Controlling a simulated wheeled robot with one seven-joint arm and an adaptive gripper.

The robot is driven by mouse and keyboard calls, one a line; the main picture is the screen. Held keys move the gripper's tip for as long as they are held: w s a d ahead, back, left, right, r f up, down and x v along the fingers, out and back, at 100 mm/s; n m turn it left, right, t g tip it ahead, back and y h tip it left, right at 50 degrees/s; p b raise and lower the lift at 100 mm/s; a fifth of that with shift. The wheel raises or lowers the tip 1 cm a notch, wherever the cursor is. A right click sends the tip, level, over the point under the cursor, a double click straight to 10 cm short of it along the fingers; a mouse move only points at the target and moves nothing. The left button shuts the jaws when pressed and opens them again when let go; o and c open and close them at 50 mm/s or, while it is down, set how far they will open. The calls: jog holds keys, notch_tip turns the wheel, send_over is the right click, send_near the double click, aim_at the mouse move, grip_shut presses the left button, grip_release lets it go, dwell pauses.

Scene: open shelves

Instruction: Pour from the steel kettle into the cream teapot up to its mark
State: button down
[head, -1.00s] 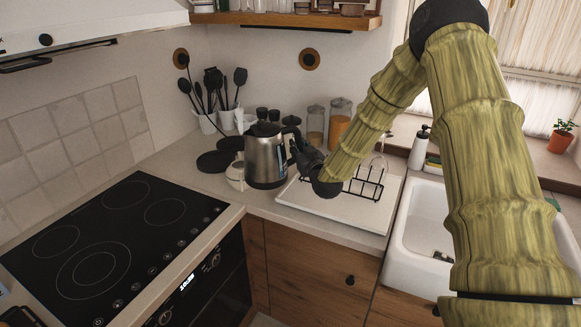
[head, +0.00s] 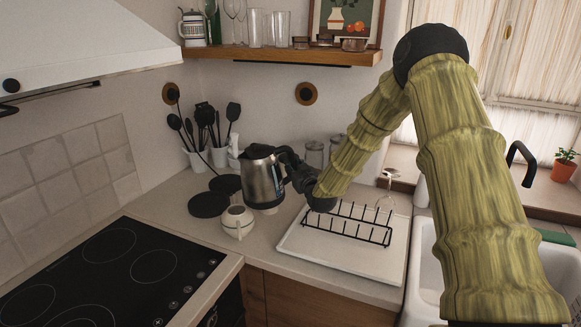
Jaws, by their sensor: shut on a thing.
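The steel kettle (head: 262,183), with a black lid and a dark strip on its side, is at the back of the counter. My gripper (head: 290,168) is shut on its black handle, at the kettle's right side. The kettle looks near upright; I cannot tell whether its bottom touches the counter. The cream teapot (head: 237,222) stands on the counter just in front and to the left of the kettle, with its round top opening showing. Its mark and the level inside cannot be made out. No stream shows between them.
Black round discs (head: 208,204) lie left of the teapot. A white drying tray (head: 330,250) with a black wire rack (head: 350,224) is to the right, beside the sink (head: 450,270). The black hob (head: 120,270) is front left. A wooden shelf (head: 290,54) hangs above.

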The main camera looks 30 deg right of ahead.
jog(key=shift+d+n, duration=0.3)
jog(key=shift+n, duration=0.2)
jog(key=shift+d+f+n+p, duration=0.15)
jog(key=shift+f+n+p, duration=0.25)
jog(key=shift+n, duration=0.4)
jog(key=shift+f+n+b, duration=0.5)
jog(key=shift+f+n, duration=0.1)
jog(key=shift+f, duration=0.9)
jog(key=shift+a+r+n+p, duration=0.2)
jog(key=shift+r+n+p, duration=0.35)
jog(key=shift+n+p, duration=0.2)
jog(key=shift+a+r+n+p, duration=0.15)
jog(key=shift+r+n+p, duration=0.35)
jog(key=shift+n+p, duration=0.25)
jog(key=shift+w+a+r+n+p, duration=0.15)
jog(key=shift+a+r+n+p, duration=0.85)
jog(key=shift+n+p, duration=0.45)
jog(key=shift+w+a+r+n, duration=0.1)
jog(key=shift+a+r+n, duration=0.25)
jog(key=shift+r, duration=0.2)
jog(key=shift+a+r+n, duration=0.3)
jog(key=shift+r, duration=0.2)
jog(key=shift+a+r+n+b, duration=0.75)
jog(key=shift+r+b, duration=0.2)
jog(key=shift+b, duration=0.4)
jog(key=shift+f, duration=0.1)
